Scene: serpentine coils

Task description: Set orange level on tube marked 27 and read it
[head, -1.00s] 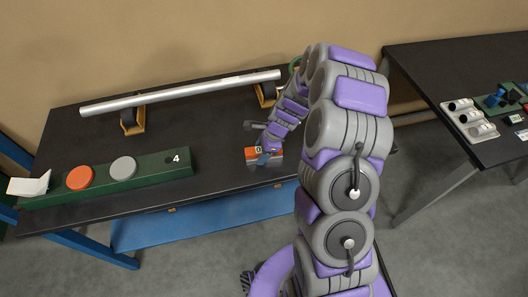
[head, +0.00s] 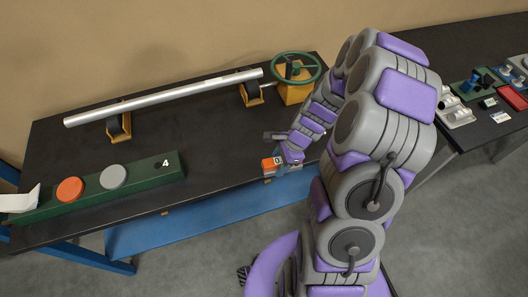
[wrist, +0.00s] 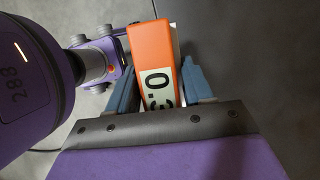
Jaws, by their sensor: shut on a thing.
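My gripper (wrist: 160,84) is shut on the orange level (wrist: 150,44), with one blue-grey finger on each side of it. The level has a white label with large black characters, partly hidden by the gripper; a 0 can be made out. In the head view the level (head: 268,164) is at the table's front edge, below and apart from the tube. The long silver tube (head: 165,97) rests tilted across two yellow stands, its right end higher in the picture. No number 27 is legible on it.
A green handwheel (head: 296,66) on a yellow block stands by the tube's right end. A green bar (head: 140,190) with orange and grey discs, marked 4, lies at front left. A second table (head: 480,140) at right holds several small items.

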